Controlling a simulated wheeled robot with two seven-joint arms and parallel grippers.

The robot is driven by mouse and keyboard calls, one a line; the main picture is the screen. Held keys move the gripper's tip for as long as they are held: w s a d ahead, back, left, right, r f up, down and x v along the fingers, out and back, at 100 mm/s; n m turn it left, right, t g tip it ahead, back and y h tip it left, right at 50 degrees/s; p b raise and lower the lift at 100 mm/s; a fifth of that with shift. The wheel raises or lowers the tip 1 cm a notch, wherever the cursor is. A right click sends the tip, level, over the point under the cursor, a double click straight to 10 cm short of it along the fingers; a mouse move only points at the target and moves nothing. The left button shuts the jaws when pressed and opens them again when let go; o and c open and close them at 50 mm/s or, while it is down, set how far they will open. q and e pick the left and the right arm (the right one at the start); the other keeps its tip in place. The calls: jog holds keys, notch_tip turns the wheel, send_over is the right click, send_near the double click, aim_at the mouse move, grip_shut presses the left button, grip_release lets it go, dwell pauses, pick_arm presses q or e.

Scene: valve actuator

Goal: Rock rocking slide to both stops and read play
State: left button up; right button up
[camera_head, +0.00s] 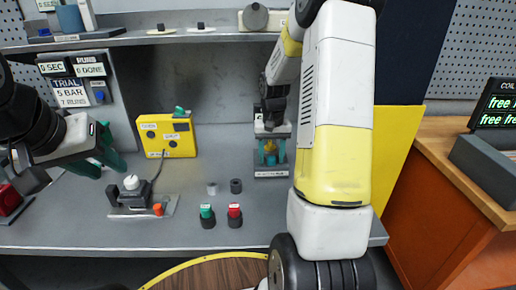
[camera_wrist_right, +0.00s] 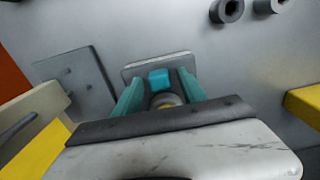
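The small fixture (camera_head: 271,173) with a dark base and a label strip stands at the back of the bench. I cannot tell for sure that it is the rocking slide. My right gripper (camera_head: 271,152) points down over it, and a brass-coloured part shows between the teal fingers. In the right wrist view the gripper (camera_wrist_right: 160,86) has its fingers apart, one on each side of a teal block (camera_wrist_right: 160,78) and a rounded brass-grey part (camera_wrist_right: 165,100). Gaps seem to show beside the block; contact lower down is hidden. My left gripper (camera_head: 103,158) hangs over the bench's left part, fingers apart and empty.
A yellow box (camera_head: 167,137) stands behind a white-knobbed device (camera_head: 132,190). Green (camera_head: 207,215) and red (camera_head: 235,215) buttons sit near the front edge. A shelf (camera_head: 150,38) runs above the bench. Bare bench lies between the yellow box and the fixture.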

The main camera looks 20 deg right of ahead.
jog(key=shift+r, duration=0.1)
notch_tip(320, 180, up, 8)
jog(key=shift+s+f, duration=0.1)
jog(key=s+a+r+n+t, duration=0.1)
jog(key=s+a+r+t, duration=0.1)
jog(key=s+a+r, duration=0.2)
jog(key=s+a+r+n+t+y, duration=0.1)
jog(key=s+a+r, duration=0.3)
jog(key=s, duration=0.6)
jog(key=s+a+r+n+t+y, duration=0.1)
jog(key=s+a+r+t, duration=0.2)
jog(key=s, duration=0.4)
jog(key=shift+s+a+r+n, duration=0.15)
jog(key=shift+a+r+n, duration=0.25)
jog(key=shift+r, duration=0.5)
dwell(0.5)
